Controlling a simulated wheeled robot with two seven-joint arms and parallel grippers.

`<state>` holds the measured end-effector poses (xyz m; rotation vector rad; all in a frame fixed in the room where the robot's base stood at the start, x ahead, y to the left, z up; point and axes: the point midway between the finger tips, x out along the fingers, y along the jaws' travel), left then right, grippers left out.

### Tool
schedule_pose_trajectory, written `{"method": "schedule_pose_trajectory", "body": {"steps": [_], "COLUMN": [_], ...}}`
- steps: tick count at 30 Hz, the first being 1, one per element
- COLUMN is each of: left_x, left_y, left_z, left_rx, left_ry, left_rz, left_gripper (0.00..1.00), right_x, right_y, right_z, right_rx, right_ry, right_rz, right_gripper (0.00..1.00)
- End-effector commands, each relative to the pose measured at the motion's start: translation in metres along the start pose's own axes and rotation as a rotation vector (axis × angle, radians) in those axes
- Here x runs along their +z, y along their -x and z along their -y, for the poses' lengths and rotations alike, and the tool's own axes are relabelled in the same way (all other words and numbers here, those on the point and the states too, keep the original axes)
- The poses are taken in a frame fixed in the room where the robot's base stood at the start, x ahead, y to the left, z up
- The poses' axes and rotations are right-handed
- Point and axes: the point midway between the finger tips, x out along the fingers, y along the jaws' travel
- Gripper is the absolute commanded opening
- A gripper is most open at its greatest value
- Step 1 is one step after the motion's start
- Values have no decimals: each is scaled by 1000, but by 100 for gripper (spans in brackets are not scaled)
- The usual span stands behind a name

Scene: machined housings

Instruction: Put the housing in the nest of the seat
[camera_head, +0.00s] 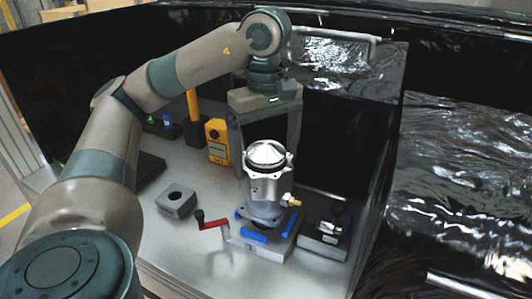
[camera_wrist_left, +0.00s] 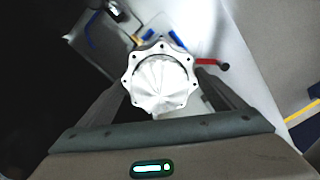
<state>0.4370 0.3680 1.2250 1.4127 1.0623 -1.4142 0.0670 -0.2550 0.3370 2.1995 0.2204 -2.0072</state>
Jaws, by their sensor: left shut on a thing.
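The housing (camera_head: 264,188) is a silver, upright, flanged cylinder with a domed top and a small brass fitting low on its right. It also shows from above in the left wrist view (camera_wrist_left: 160,82). My left gripper (camera_head: 265,158) reaches down from above and is shut on its upper part, with fingers (camera_wrist_left: 160,92) on either side. The seat (camera_head: 262,246) is a grey block with blue pads and a red-handled crank on its left. The housing's base is over the seat, between the pads, and hides the nest. I cannot tell whether it touches the bottom. My right gripper is not in view.
A grey block with a round hole (camera_head: 177,201) lies left of the seat. A dark fixture (camera_head: 325,233) stands close on the right. A yellow device (camera_head: 217,141) stands behind. The grey tabletop (camera_head: 190,250) is clear at front left.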

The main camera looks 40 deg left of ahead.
Motion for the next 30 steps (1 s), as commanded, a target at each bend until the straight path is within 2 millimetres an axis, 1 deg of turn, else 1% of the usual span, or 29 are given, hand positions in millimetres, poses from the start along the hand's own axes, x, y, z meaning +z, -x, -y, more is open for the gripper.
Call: {"method": "schedule_pose_trajectory", "body": {"steps": [7, 9, 12, 15, 24, 29, 30], "left_x": [0, 0, 0, 0, 0, 0, 0], "left_y": [-13, -19, -29, -34, -35, -38, -38], "left_z": [0, 1, 0, 0, 0, 0, 0], "left_rx": [0, 0, 0, 3, 3, 3, 0], "left_ry": [0, 3, 3, 1, 1, 1, 0], "left_rz": [1, -1, -1, 0, 0, 0, 0], "left_gripper": [26, 26, 26, 26, 26, 26, 98], "right_x": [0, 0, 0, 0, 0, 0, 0], "right_y": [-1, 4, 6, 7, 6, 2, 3], "right_z": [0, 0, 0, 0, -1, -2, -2], "right_rx": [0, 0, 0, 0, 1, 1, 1], "right_ry": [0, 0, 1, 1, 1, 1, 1], "right_rz": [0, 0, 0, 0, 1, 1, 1], "right_gripper": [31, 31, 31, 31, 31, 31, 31]}}
